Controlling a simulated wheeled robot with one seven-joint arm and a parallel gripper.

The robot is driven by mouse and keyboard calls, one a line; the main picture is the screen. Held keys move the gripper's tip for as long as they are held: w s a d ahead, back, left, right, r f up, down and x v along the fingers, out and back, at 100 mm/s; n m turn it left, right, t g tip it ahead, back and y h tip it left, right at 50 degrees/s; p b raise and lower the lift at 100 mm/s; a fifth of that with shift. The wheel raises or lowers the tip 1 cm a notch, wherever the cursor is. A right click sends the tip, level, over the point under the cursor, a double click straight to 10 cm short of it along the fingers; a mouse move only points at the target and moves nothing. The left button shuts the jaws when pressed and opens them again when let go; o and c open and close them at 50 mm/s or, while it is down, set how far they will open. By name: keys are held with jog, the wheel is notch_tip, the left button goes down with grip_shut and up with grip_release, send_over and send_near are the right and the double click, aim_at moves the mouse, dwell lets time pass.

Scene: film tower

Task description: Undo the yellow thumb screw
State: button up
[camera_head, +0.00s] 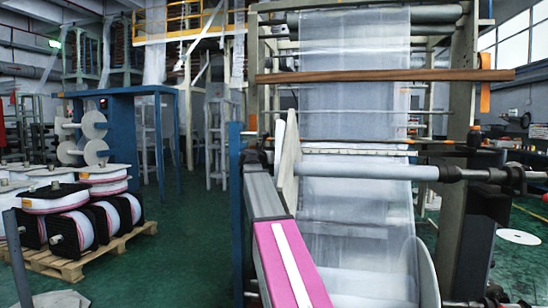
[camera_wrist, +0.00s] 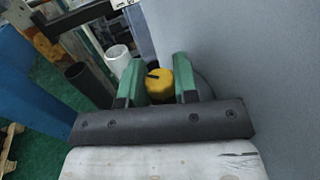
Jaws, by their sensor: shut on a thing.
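The yellow thumb screw (camera_wrist: 159,86) shows in the wrist view, a rounded yellow knob with a dark mark on its top. My gripper (camera_wrist: 160,70) has two green fingers, one on each side of the knob, and is shut on it. The knob sits close to a large grey panel (camera_wrist: 255,60) on the right. The lower part of the knob and what it is screwed into are hidden. I cannot make out the screw or my gripper in the head view.
In the head view, a film machine with a clear film web (camera_head: 355,120) and a roller (camera_head: 370,171) fills the right. Spools on a wooden pallet (camera_head: 75,262) stand at the left. Green floor (camera_head: 185,235) between them is free. A dark tube (camera_wrist: 88,83) stands left of my fingers.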

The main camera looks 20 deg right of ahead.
jog(key=shift+n+t+y, duration=1.6)
jog(key=shift+t, duration=0.3)
jog(key=o, duration=0.9)
jog(key=v, duration=1)
jog(key=shift+s+a, duration=0.25)
jog(key=shift+a, duration=0.05)
